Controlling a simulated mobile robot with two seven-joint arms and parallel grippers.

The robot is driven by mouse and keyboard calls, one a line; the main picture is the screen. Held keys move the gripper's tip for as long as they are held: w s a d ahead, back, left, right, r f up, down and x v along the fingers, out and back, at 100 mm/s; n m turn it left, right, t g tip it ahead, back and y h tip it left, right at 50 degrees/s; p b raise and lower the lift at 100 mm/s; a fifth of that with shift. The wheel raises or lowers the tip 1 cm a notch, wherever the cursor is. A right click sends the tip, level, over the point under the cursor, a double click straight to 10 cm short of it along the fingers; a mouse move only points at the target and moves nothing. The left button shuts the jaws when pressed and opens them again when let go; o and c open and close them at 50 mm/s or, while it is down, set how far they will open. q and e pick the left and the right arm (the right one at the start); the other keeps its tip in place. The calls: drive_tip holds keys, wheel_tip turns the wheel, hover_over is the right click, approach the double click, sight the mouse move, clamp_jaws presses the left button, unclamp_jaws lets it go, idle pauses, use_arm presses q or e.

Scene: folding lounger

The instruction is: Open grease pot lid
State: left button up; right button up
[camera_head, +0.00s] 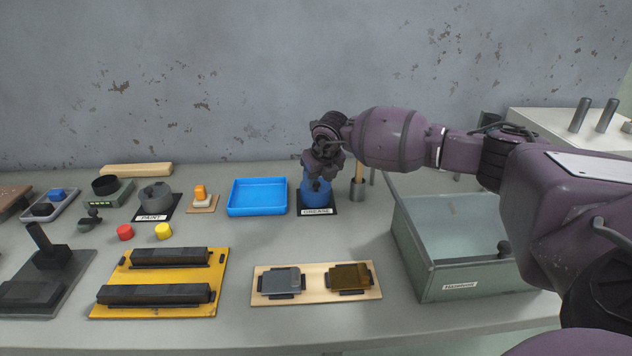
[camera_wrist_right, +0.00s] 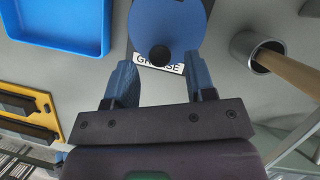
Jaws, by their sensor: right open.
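The blue grease pot (camera_head: 315,193) stands on a black mat with a label reading GREASE (camera_head: 317,211), toward the back of the table. In the right wrist view its round blue lid (camera_wrist_right: 172,25) shows from above, with a dark knob (camera_wrist_right: 160,55) near the label; the lid looks closed. My right gripper (camera_head: 318,181) is over the pot, pointing down. In the right wrist view its two blue fingers (camera_wrist_right: 162,82) are apart and empty, with the knob just ahead of the gap between them. My left gripper is in neither view.
A blue tray (camera_head: 258,197) is left of the pot. A metal cup holding a wooden handle (camera_head: 357,190) stands close on its right. A grey-green open bin (camera_head: 458,293) is at front right. A wooden board with two blocks (camera_head: 317,293) lies in front.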

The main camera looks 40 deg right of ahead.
drive_tip(key=shift+x, duration=0.75)
clamp_jaws()
